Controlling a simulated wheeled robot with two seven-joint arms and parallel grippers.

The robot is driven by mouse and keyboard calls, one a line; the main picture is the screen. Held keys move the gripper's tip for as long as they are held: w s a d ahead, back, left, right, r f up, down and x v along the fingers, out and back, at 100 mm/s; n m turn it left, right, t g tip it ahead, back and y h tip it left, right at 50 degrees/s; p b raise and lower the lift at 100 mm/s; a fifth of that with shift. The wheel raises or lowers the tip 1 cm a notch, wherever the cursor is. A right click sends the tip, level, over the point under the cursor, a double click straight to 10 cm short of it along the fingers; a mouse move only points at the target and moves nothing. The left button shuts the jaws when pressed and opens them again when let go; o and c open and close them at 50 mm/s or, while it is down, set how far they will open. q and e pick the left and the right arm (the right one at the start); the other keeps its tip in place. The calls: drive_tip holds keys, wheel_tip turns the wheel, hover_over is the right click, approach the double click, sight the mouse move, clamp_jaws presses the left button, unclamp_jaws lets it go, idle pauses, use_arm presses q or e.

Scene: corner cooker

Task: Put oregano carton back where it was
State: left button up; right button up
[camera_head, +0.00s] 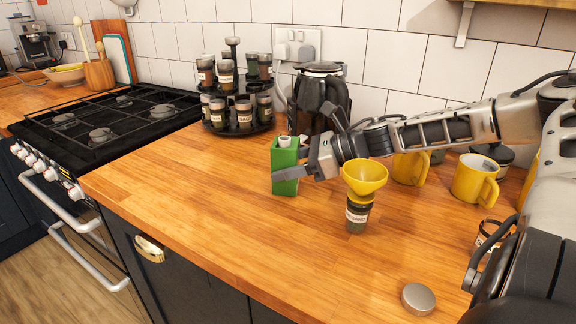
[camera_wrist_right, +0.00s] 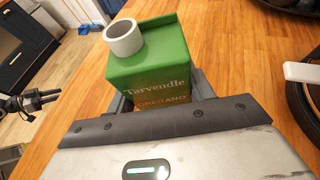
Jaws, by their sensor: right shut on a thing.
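The green oregano carton (camera_head: 284,181) stands upright on the wooden counter, left of the jar with the yellow funnel. In the right wrist view the carton (camera_wrist_right: 150,70) shows its white spout, its open-looking ring top and the words "Tarvendle" and "OREGANO". My right gripper (camera_head: 296,166) is closed around the carton from the right, with its fingers at the carton's sides. Whether the carton's base touches the counter is hard to tell.
A jar (camera_head: 358,215) holds a yellow funnel (camera_head: 365,177) just right of my right gripper. A spice rack (camera_head: 237,121) and dark coffee maker (camera_head: 320,95) stand behind. Yellow mugs (camera_head: 474,181) stand at right; a round lid (camera_head: 418,298) lies in front. The counter's front left is clear.

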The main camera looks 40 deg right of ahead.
drive_tip(key=shift+r, duration=0.1)
drive_tip(key=o, duration=1)
drive_tip(key=shift+o, duration=0.2)
